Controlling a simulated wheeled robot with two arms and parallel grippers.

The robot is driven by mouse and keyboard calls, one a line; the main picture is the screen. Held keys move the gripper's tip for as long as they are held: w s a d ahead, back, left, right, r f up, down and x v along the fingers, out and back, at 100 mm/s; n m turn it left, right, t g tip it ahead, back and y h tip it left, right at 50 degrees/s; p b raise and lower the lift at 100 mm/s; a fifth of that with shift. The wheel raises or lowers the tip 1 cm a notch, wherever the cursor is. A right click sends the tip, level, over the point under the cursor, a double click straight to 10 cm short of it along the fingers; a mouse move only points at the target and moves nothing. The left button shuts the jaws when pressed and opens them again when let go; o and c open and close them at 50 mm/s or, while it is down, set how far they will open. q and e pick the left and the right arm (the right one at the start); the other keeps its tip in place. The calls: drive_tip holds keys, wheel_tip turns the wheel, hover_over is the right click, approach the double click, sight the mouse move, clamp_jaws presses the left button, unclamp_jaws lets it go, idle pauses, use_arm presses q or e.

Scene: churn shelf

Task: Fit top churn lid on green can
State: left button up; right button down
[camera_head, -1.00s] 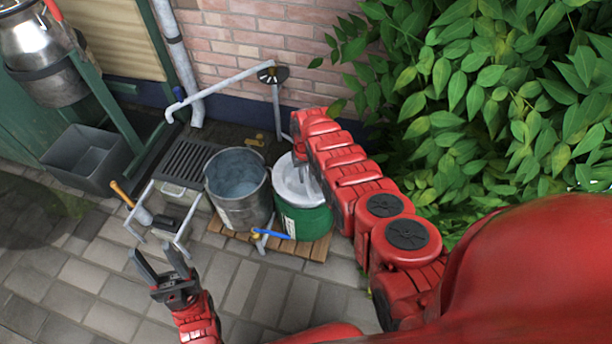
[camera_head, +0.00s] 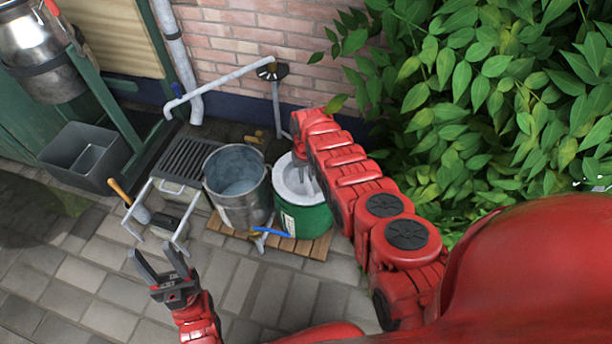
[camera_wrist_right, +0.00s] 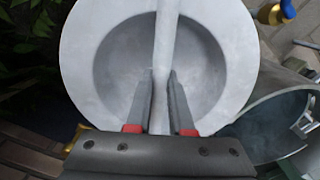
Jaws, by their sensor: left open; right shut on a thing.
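The green can (camera_head: 305,222) stands on a wooden slatted base beside a metal bucket. The pale grey lid (camera_head: 288,186) is at the can's top; it also shows in the right wrist view (camera_wrist_right: 82,60) as a round dished disc with a bar handle (camera_wrist_right: 166,35) across it. My right gripper (camera_wrist_right: 160,85) is shut on that handle. In the head view my right arm partly hides the lid and the fingers. I cannot tell whether the lid is seated or just above the rim. My left gripper (camera_head: 155,262) is open and empty above the paving at the left.
The metal bucket (camera_head: 238,212) stands close to the can's left, on the same wooden base (camera_head: 318,245). A blue-handled tool (camera_head: 271,231) lies in front. A drain grate (camera_head: 186,160), grey trough (camera_head: 65,170) and wall pipe (camera_head: 215,86) are further left. Dense leaves (camera_head: 480,90) crowd the right.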

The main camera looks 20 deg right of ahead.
drive_tip(key=shift+f, duration=0.25)
drive_tip(key=c, duration=0.7)
unclamp_jaws()
wheel_tip(320, 180, up, 6)
drive_tip(key=p, duration=0.4)
drive_tip(key=shift+r+p, duration=0.15)
drive_tip(key=shift+p, duration=0.15)
drive_tip(key=shift+w+r+p, duration=0.1)
drive_tip(key=shift+r+p, duration=1.2)
drive_tip(key=shift+r, duration=4.3)
